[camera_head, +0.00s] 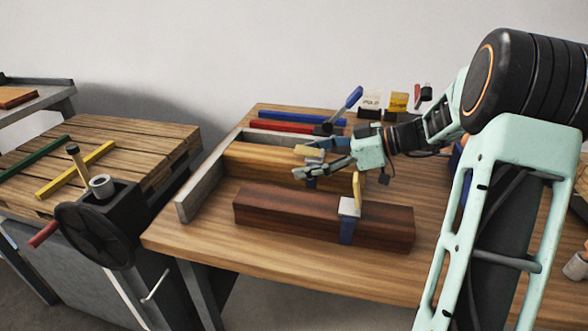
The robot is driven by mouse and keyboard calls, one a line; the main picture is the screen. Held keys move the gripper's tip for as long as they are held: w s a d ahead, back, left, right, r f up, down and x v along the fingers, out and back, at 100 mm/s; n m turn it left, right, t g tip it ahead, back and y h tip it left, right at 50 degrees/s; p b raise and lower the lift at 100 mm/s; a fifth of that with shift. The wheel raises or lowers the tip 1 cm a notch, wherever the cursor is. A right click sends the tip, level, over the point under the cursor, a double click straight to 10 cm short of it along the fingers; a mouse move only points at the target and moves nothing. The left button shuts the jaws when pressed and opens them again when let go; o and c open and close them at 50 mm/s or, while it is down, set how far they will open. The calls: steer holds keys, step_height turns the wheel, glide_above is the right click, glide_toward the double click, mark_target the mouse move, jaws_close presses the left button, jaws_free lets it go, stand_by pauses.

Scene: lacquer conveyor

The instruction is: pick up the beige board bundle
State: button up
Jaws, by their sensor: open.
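The beige board bundle (258,164) lies on the wooden bench, along the grey fence, with a blue and pale strap around its right part. My gripper (306,161) is open at the right part of the bundle, by the strap. Its fingers point left, one farther back and one nearer. They partly hide the bundle's right end and the strap. I cannot tell whether the fingers touch the bundle.
A dark red-brown board bundle (300,214) with its own strap (348,215) lies in front. The grey fence (195,196) edges the bench's left side. Blue and red bars (282,127) and small boxes (371,103) stand behind. Bare bench (300,262) shows in front.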

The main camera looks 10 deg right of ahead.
steer(key=shift+x, duration=0.85)
jaws_close()
steer(key=shift+r, duration=0.15)
